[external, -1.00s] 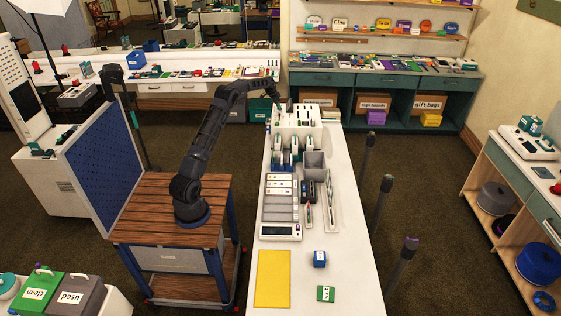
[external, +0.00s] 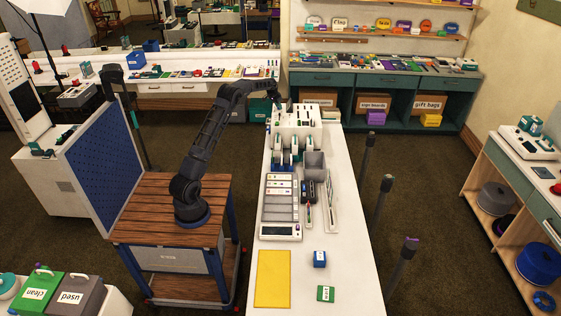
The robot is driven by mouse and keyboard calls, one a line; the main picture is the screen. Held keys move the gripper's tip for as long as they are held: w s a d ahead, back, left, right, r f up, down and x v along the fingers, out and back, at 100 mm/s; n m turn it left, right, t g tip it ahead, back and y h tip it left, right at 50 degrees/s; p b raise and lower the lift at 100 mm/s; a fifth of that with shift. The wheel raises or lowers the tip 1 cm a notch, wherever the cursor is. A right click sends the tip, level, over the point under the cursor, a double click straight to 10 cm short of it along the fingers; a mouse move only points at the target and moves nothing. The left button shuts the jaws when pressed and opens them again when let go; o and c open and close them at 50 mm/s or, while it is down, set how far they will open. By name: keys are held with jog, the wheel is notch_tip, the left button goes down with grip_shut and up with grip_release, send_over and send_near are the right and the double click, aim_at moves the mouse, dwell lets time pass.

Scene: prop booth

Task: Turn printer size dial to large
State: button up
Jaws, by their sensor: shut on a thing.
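The white printer (external: 297,124) stands at the far end of the long white counter. My arm reaches over to it from the left, and my gripper (external: 278,100) is at the printer's upper back left edge. The gripper is shut on a small part there, which I take to be the size dial. The fingertips and the dial are too small and too hidden to make out. I cannot read the dial's setting or its size marks.
Green-and-white rolls (external: 285,155), a grey bin (external: 315,163) and a long sectioned tray (external: 281,198) stand nearer on the counter (external: 346,220). A yellow mat (external: 272,279), a blue box (external: 319,259) and a green box (external: 326,293) lie at the near end. Dark posts stand along the right.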

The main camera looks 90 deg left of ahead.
jog(key=n, duration=0.2)
jog(key=n+g+y, duration=0.1)
jog(key=n, duration=0.1)
jog(key=n+g, duration=0.1)
jog(key=n, duration=0.1)
jog(key=shift+w+d+n, duration=0.15)
jog(key=shift+w+n, duration=0.1)
jog(key=shift+n, duration=0.05)
jog(key=n+g, duration=0.1)
jog(key=n, duration=0.2)
jog(key=n+g, duration=0.1)
jog(key=n, duration=0.2)
jog(key=shift+w+g, duration=0.15)
jog(key=shift+g, duration=0.15)
jog(key=o, duration=1)
jog(key=shift+r, duration=0.1)
jog(key=v, duration=1)
jog(key=shift+w+d+r, duration=0.1)
jog(key=shift+d+r, duration=0.15)
